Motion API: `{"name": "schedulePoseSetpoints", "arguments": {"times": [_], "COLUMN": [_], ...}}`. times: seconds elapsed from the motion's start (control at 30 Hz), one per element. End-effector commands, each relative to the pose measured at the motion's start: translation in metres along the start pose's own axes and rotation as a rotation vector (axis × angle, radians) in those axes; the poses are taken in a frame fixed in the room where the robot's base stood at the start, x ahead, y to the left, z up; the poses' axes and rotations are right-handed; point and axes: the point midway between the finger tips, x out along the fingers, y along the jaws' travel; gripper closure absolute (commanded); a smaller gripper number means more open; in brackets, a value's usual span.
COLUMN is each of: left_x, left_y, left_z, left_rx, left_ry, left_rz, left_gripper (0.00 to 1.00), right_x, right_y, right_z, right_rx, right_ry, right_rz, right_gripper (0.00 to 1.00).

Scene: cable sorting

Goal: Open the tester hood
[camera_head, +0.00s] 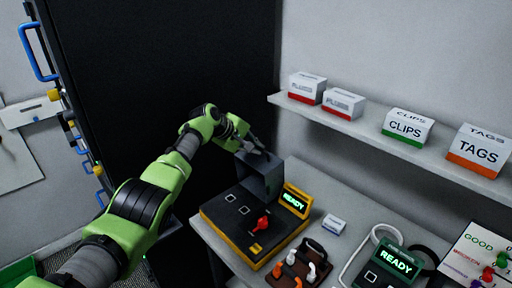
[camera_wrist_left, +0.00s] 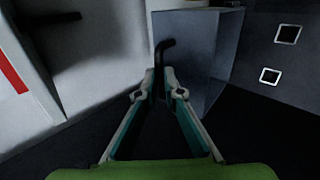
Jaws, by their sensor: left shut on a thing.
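The tester (camera_head: 238,225) is a black box with yellow edges, a lit READY display (camera_head: 293,201) and a red part (camera_head: 263,222) on top. Its grey hood (camera_head: 266,184) stands raised at the back left corner; two square sockets on the tester are uncovered in front of it. My left gripper (camera_head: 252,141) is at the hood's upper edge, shut on its black handle. In the left wrist view the hood (camera_wrist_left: 205,55) is a grey panel, and the dark bent handle (camera_wrist_left: 164,48) rises between the fingertips (camera_wrist_left: 159,78). My right gripper is out of view.
A second tester (camera_head: 392,268) reading READY, a cable holder (camera_head: 297,262) and a small white box (camera_head: 333,224) stand to the right. A shelf (camera_head: 385,145) with several boxes hangs above. A tall black cabinet (camera_head: 190,70) is behind my arm.

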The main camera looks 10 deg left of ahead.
Motion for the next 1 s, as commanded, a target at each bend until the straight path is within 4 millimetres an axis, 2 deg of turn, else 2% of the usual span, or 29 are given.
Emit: {"name": "schedulePoseSetpoints", "arguments": {"times": [0.03,0.4,0.43,0.5,0.83,1.0], "left_x": [-0.0065,-0.0068,-0.0068,-0.0070,-0.0038,-0.0083], "left_y": [0.0138,0.0140,0.0140,0.0141,0.0072,0.0066], "left_z": [-0.0022,-0.0026,-0.0026,-0.0028,-0.0017,-0.0023], "left_rx": [0.000,0.000,0.000,0.001,0.002,0.003], "left_ry": [0.007,0.007,0.007,0.008,0.005,0.004], "left_rz": [0.024,0.023,0.023,0.023,0.010,0.010], "left_gripper": [1.00,1.00,0.90,0.75,0.75,0.75], "right_x": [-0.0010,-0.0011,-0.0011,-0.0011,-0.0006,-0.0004], "right_y": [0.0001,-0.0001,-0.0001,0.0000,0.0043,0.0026], "right_z": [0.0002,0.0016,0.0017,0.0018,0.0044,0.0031], "right_rx": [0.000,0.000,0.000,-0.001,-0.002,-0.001], "right_ry": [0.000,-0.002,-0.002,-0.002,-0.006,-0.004], "right_rz": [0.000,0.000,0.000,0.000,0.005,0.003], "right_gripper": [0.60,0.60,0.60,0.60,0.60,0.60]}}
